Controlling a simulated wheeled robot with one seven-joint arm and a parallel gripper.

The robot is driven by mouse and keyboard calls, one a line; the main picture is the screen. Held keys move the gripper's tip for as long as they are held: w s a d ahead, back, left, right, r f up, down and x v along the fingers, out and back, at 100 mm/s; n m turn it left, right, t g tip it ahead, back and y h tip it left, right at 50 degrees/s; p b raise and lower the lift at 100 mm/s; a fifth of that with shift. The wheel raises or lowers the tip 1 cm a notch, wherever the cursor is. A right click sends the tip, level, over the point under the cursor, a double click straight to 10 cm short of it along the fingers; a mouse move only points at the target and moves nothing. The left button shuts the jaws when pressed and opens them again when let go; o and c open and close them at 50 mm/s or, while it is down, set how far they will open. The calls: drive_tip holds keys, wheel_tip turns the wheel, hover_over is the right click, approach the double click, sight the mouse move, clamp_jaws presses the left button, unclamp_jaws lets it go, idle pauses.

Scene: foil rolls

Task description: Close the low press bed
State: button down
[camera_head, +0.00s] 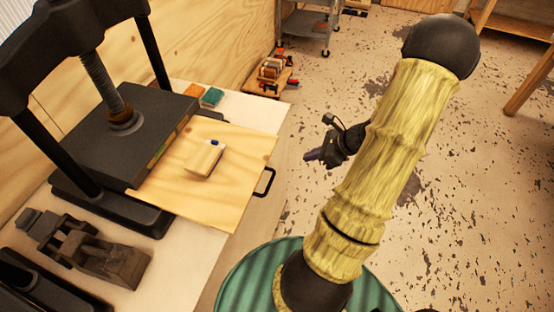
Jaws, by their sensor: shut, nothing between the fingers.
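The press (120,118) stands on the bench at the left, with a dark frame, a vertical screw and a dark plate. Its wooden bed (225,192) is slid out to the right from under the plate, low above the bench. A dark handle (266,182) sits on the bed's right edge. A small pale block with a blue spot (204,160) lies on the bed. My gripper (310,157) is shut and empty, to the right of the handle and apart from it, over the floor side of the bench. My arm hides part of the floor.
The white bench top (185,262) is bare in front of the bed. A dark metal tool (105,260) lies at the front left. Small green (212,96) and orange blocks lie behind the bed. A low cart (270,78) with items stands on the floor beyond. The speckled floor is open at right.

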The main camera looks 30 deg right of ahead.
drive_tip(key=w+r+p+x, duration=0.1)
drive_tip(key=x, duration=0.5)
drive_tip(key=a+r+p+x, duration=0.1)
drive_tip(key=x, duration=0.5)
drive_tip(key=shift+w+a+f+p, duration=0.25)
drive_tip(key=shift+w+p, duration=0.1)
drive_tip(key=shift+w, duration=0.2)
drive_tip(key=shift+w, duration=0.1)
